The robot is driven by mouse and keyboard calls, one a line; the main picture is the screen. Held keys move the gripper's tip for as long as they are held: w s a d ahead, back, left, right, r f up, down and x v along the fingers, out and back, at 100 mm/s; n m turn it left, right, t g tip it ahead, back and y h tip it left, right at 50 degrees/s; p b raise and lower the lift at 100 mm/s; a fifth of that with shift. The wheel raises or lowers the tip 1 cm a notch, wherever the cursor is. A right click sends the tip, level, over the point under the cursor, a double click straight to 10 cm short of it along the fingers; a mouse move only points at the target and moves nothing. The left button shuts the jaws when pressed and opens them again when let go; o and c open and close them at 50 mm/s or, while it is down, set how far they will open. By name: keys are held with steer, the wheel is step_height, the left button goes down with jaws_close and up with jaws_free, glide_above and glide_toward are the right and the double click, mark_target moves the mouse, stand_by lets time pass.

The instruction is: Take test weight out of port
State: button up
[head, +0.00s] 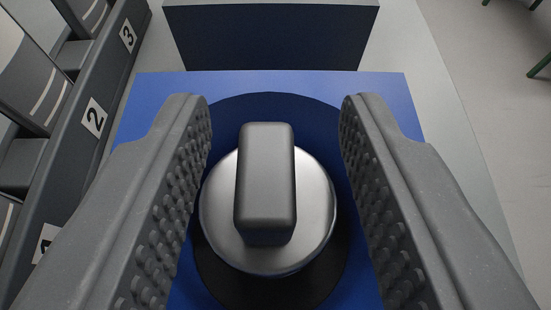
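The test weight (217,215) is a round silver metal disc with a grey block-shaped handle (266,185) standing up from its top. It sits within a dark round port (272,104) in the top of a blue box (420,125). My gripper (275,105) is open, with one studded finger to the left of the weight and one to the right. Gaps show between both fingers and the handle, so neither touches the handle. The lower part of the weight inside the port is hidden.
A dark blue block (270,38) stands behind the box. On the left is a dark grey rack (70,145) with slots numbered 2 (94,118) and 3 (128,36), and a partly hidden label. Grey floor (480,60) is clear on the right, with green legs (540,66) at the far corner.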

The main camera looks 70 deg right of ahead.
steer(key=shift+x, duration=0.85)
jaws_close()
steer(key=shift+r, duration=0.2)
